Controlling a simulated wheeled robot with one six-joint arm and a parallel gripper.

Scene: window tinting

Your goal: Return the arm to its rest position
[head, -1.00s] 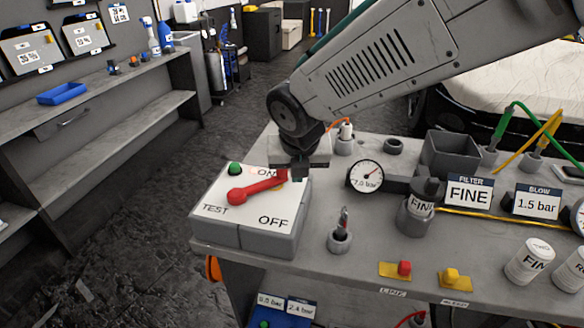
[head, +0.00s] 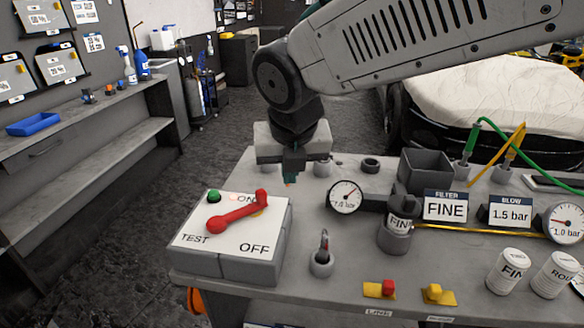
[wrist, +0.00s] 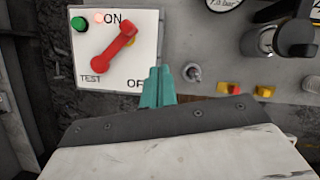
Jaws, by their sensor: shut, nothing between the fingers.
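My gripper (head: 291,178) is shut and empty, raised above the bench behind the switch box. Its teal fingers (wrist: 157,88) are together in the wrist view, with nothing between them. The switch box (head: 225,262) has a white face marked TEST, ON and OFF. Its red lever (head: 237,212) points up and to the right, near the ON label, and it also shows in the wrist view (wrist: 113,46). The green lamp (head: 214,196) sits at the box's upper left, and a pale reddish lamp (wrist: 98,18) shows beside ON. My gripper is apart from the lever.
The grey bench (head: 350,262) holds a gauge (head: 346,196), a FINE filter sign (head: 445,208), a 1.5 bar sign (head: 510,212), white canisters and a small toggle (head: 322,256). An open grey bin (head: 426,174) stands at the back. A covered car (head: 470,85) is behind the bench.

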